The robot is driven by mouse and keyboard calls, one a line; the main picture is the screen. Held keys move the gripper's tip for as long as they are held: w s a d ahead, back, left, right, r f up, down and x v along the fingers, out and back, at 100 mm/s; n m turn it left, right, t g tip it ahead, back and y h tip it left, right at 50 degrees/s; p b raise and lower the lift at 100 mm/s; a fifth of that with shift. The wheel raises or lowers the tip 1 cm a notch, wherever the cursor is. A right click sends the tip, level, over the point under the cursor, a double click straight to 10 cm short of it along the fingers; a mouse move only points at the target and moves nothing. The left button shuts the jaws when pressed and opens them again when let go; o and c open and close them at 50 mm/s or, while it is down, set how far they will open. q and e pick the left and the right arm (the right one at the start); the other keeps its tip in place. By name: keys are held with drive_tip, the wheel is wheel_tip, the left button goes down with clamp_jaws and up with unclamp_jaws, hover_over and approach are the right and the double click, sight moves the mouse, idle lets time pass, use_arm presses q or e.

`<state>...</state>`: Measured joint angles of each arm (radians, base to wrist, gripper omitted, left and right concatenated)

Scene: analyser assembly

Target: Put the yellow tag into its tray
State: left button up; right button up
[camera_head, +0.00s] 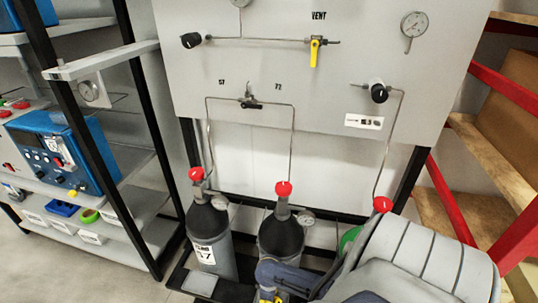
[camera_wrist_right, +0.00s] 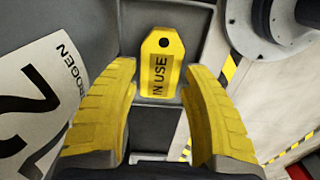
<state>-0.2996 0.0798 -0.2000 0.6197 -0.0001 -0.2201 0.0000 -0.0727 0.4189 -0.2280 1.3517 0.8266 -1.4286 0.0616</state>
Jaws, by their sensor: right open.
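The yellow tag (camera_wrist_right: 161,62) reads "IN USE" and has a dark hole near its top. In the right wrist view it lies against a grey surface, upright in the picture. My right gripper (camera_wrist_right: 158,78) is open, with one yellow finger on each side of the tag's lower part; I cannot tell whether they touch it. In the head view my right gripper (camera_head: 268,295) shows at the bottom edge, in front of the middle gas cylinder (camera_head: 281,234). A blue tray (camera_head: 62,208) and a green one (camera_head: 89,215) are on the left shelf; I cannot tell which tray belongs to the tag. My left gripper is not in view.
Another gas cylinder (camera_head: 209,236) with a red cap stands left of the middle one. Thin pipes rise to a white panel (camera_head: 330,95) with gauges and valves. A blue instrument (camera_head: 62,150) sits on the left shelf rack. Wooden shelves with red posts stand right.

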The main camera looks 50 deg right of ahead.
wheel_tip(320, 180, up, 11)
idle(0.5)
drive_tip(key=shift+r, duration=0.1)
